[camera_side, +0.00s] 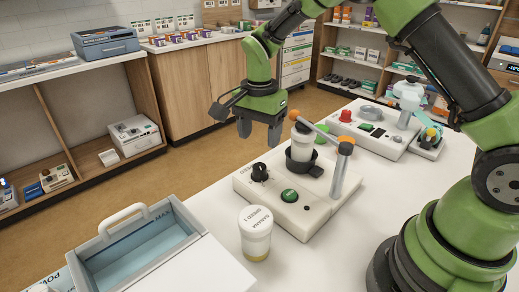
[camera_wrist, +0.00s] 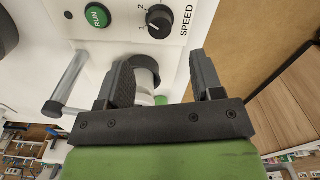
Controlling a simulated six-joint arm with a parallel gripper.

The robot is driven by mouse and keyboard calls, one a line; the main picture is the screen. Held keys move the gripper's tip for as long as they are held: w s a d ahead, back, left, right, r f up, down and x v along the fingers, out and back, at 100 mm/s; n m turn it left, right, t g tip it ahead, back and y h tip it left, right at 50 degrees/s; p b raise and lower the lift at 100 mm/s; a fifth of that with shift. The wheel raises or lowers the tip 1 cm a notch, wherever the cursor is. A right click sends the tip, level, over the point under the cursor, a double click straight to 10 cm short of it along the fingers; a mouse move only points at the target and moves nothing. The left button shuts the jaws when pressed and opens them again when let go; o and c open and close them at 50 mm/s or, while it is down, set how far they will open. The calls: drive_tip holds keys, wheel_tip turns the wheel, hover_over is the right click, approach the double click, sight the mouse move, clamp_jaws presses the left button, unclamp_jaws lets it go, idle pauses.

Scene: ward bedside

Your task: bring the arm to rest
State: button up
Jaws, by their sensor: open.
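My gripper (camera_side: 259,130) hangs in the air with its dark fingers pointing down, beyond the white machine with the green button (camera_side: 289,195). Its fingers are apart with nothing held between them. My green arm arches over from the right.
The machine has a metal post (camera_side: 343,170) and an orange-tipped bar (camera_side: 319,131) above the cup. A lidded jar (camera_side: 255,233) stands in front. A handled open box (camera_side: 135,248) is at lower left. Another white device (camera_side: 369,137) sits behind right. Floor lies beyond the table edge.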

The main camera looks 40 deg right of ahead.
drive_tip(key=shift+r, duration=0.4)
drive_tip(key=s+r+n+t+y, duration=0.1)
drive_tip(key=s+r+n+t, duration=0.1)
drive_tip(key=s+r, duration=0.35)
drive_tip(key=s+r+n+t, duration=0.1)
drive_tip(key=s+r+n, duration=0.15)
drive_tip(key=r, duration=0.55)
drive_tip(key=s+r+n+t, duration=0.1)
drive_tip(key=s+n+t, duration=0.1)
drive_tip(key=s, duration=0.5)
drive_tip(key=s+a+r+n+t+y, duration=0.1)
drive_tip(key=s+r+n+t, duration=0.1)
drive_tip(key=s+n, duration=0.2)
drive_tip(key=s, duration=0.3)
drive_tip(key=shift+s, duration=0.35)
drive_tip(key=shift+a+n, duration=0.1)
drive_tip(key=shift+n, duration=0.15)
drive_tip(key=shift+c, duration=0.3)
